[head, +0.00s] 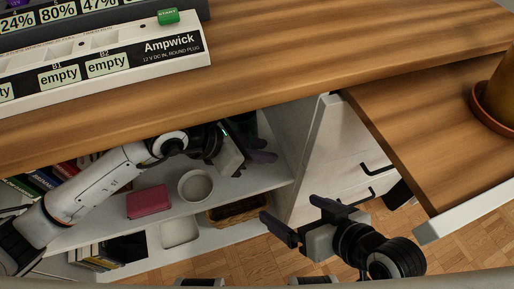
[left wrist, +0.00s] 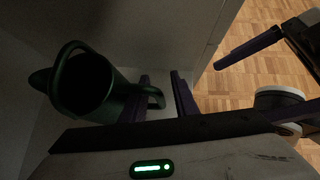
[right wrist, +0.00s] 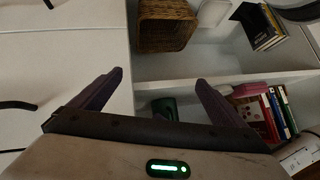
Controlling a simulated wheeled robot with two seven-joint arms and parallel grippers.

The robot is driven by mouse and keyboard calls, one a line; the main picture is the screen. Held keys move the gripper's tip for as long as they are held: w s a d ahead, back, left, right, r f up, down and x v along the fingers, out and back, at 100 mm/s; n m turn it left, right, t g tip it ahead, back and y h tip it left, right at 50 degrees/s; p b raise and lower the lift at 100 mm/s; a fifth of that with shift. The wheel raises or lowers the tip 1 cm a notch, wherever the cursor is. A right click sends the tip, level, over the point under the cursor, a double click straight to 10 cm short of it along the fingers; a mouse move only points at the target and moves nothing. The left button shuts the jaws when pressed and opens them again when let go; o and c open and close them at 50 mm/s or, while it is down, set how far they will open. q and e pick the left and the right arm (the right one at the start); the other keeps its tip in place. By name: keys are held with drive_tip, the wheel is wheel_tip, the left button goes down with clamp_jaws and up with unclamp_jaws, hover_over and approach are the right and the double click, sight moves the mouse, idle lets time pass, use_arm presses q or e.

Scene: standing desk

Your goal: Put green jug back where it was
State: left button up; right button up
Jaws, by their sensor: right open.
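The green jug (left wrist: 105,98) is dark green with a round open mouth, and it shows closely in the left wrist view. In the head view only a dark green bit (head: 246,122) shows under the desk edge, and the rest is hidden. It also shows small in the right wrist view (right wrist: 165,108). My left gripper (head: 248,158) is inside the shelf space below the desk. In the left wrist view its fingers (left wrist: 160,85) are close together with the jug's handle between them. My right gripper (head: 305,222) is open and empty, in front of the shelf and drawers.
On the shelf are a grey bowl (head: 196,186), a red box (head: 148,202) and books (head: 45,180). A wicker basket (head: 238,211) is below. White drawers (head: 340,165) with black handles stand at right. The desk top (head: 300,50) overhangs, and a terracotta pot (head: 492,105) stands at right.

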sight(252, 147)
use_arm(q)
drive_tip(key=shift+r, duration=0.1)
use_arm(e)
drive_tip(key=shift+w+r, duration=0.1)
drive_tip(key=shift+r, duration=0.1)
use_arm(q)
drive_tip(key=shift+a+r, duration=0.15)
drive_tip(key=shift+r, duration=0.1)
drive_tip(key=p+v, duration=0.1)
drive_tip(key=v, duration=0.1)
drive_tip(key=shift+s+a+r, duration=0.15)
drive_tip(key=shift+a+r, duration=0.05)
drive_tip(key=shift+r, duration=0.1)
drive_tip(key=s+a, duration=0.1)
drive_tip(key=a, duration=0.2)
drive_tip(key=s+a+p, duration=0.1)
drive_tip(key=s+a, duration=0.1)
drive_tip(key=a, duration=0.2)
drive_tip(key=s+a, duration=0.2)
drive_tip(key=a, duration=0.1)
drive_tip(key=shift+s+a+f+p, duration=0.1)
drive_tip(key=shift+s+a+p, duration=0.15)
drive_tip(key=shift+a+p, duration=0.1)
use_arm(e)
drive_tip(key=shift+s+d+f+g+h, duration=0.2)
drive_tip(key=shift+d+f+h, duration=0.05)
drive_tip(key=shift+d+f, duration=0.25)
drive_tip(key=shift+s+d+f+g+h, duration=0.15)
drive_tip(key=shift+d+f+g+h, duration=0.15)
drive_tip(key=shift+f, duration=0.25)
